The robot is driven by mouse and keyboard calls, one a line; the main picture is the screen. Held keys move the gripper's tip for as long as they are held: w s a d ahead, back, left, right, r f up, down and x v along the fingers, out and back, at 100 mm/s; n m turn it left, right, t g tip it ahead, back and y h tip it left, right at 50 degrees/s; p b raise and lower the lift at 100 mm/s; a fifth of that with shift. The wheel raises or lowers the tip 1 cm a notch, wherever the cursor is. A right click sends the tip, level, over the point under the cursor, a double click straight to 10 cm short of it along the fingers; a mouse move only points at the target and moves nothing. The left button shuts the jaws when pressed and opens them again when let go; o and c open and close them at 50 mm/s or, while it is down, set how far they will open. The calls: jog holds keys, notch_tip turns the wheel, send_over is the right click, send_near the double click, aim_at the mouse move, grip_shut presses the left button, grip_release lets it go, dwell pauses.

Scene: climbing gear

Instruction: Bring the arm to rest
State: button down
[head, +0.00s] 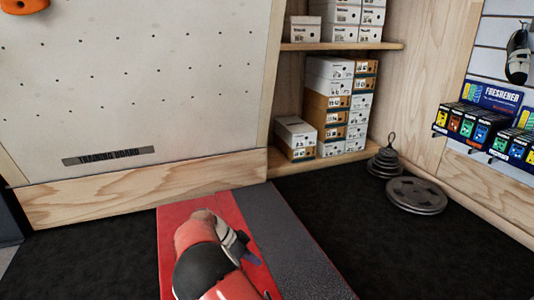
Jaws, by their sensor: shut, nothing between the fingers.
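My arm (205,257) shows at the bottom middle of the head view, folded into a compact bundle of red, black and pale grey links. It is over the red and grey mat. I cannot make out my gripper or its fingertips among these links. No held object shows.
The red and grey mat (290,240) lies on black flooring. A training board (130,80) stands behind it at left. Shelves at the back hold shoe boxes (335,105). Weight plates (416,195) lie on the floor at right, near a display of freshener boxes (470,125). The floor between is clear.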

jog(key=s+d+r+n+y, duration=0.35)
jog(key=s+d+r, duration=0.3)
jog(key=r, duration=0.35)
jog(key=s+d+r+n+y, duration=0.2)
jog(key=s+d+r+y, duration=0.25)
jog(key=d+r, duration=0.4)
jog(key=s+d+r+n+t, duration=0.2)
jog(key=s+r+n+t, duration=0.15)
jog(key=s, duration=0.75)
jog(key=s+d+r+n+t, duration=0.2)
jog(key=s+d+n, duration=0.15)
jog(key=s, duration=0.65)
notch_tip(320, 180, up, 13)
jog(key=p, duration=1.3)
jog(key=shift+a+r+p, duration=0.2)
jog(key=shift+a+p, duration=0.1)
jog(key=shift+p, duration=0.05)
jog(key=c, duration=2.2)
grip_release()
jog(key=shift+g, duration=0.25)
